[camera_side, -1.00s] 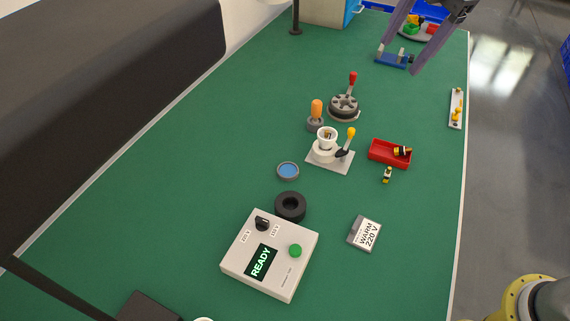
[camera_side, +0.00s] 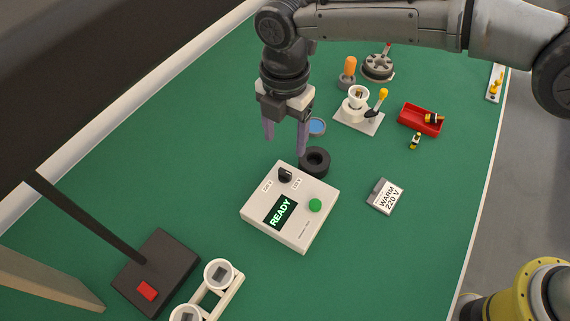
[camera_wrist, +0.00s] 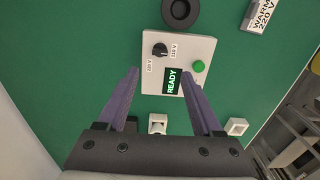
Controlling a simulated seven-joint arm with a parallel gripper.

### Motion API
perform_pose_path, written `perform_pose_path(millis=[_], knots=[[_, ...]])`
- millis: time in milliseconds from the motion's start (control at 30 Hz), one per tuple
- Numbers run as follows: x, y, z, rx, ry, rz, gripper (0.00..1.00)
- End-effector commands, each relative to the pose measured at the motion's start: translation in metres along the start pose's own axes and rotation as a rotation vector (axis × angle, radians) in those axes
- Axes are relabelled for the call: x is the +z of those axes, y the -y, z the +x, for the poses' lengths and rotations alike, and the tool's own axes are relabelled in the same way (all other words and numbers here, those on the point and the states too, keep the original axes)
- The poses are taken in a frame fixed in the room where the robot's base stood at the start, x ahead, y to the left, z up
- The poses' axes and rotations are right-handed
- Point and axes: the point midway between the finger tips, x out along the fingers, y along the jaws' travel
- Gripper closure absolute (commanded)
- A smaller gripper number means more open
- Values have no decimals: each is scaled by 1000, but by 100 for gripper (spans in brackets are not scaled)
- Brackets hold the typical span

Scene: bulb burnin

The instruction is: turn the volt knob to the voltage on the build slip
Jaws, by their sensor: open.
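The tester box (camera_side: 258,215) is light grey with a lit screen (camera_side: 281,212) reading READY and a green button (camera_side: 315,205). Its black volt knob (camera_side: 285,174) stands at the back of the top, between two small voltage labels; the knob also shows in the wrist view (camera_wrist: 160,50). The labels are small, and I cannot tell which one the knob points at. The build slip (camera_side: 385,196) reads WARM 220 V and lies right of the box. My gripper (camera_side: 286,142) is open and empty, its purple fingers pointing down above the box's knob end.
A black ring (camera_side: 315,162) lies close behind the box. A blue-topped disc (camera_side: 316,126), a white socket stand (camera_side: 352,120) and a red tray (camera_side: 421,119) are farther back. A black block with a red button (camera_side: 146,291) and a white two-ring holder (camera_side: 232,279) are at front left.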

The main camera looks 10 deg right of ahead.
Motion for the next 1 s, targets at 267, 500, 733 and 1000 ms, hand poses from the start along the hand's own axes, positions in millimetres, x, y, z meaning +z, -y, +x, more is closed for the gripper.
perform_pose_path(millis=[267, 500, 733, 1000], knots=[[0, 1, 56, -4, 0, 1, 32], [1, 0, 91, 0, 0, 2, 32], [1, 0, 104, 1, 0, 2, 32], [1, 0, 104, 1, 0, 1, 36]])
